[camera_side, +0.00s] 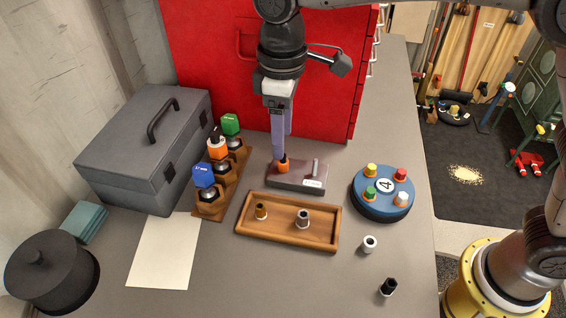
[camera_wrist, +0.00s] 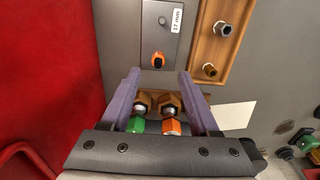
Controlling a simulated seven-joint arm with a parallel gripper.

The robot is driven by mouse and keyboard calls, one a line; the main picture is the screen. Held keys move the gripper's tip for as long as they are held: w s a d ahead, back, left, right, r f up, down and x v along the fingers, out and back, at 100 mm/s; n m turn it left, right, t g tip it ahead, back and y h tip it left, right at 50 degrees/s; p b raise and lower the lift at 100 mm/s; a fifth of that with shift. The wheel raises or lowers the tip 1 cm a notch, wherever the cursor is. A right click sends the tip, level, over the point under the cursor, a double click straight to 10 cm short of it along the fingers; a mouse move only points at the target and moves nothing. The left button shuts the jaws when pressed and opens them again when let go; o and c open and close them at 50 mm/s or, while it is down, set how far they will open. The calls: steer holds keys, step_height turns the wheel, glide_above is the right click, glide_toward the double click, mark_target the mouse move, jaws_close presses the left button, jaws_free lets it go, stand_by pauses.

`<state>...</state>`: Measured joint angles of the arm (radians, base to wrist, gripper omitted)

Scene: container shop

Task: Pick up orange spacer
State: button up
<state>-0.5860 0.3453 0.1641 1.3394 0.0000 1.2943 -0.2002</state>
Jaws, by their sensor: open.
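The orange spacer (camera_side: 283,166) sits at the left end of a dark block with a labelled metal post (camera_side: 308,175). It also shows in the wrist view (camera_wrist: 158,60), with a dark centre, near the block's lower edge. My gripper (camera_side: 281,153) points down at the spacer in the side view, its fingertips just above or beside it. In the wrist view my gripper (camera_wrist: 159,76) has its two purple fingers wide apart, and the spacer appears between and just beyond the tips. The gap is empty. I cannot tell whether the fingertips are level with the spacer.
A wooden tray (camera_side: 245,229) with two small fittings lies in front of the block. A wooden rack (camera_side: 207,211) with green, orange and blue-topped items stands left. A blue disc (camera_side: 382,211) with coloured pegs is right. A red panel (camera_side: 215,70) rises behind.

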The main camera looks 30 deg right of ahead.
mark_target(283, 165)
steer(key=shift+w+d+f, duration=0.1)
steer(key=shift+f, duration=2.95)
jaws_close()
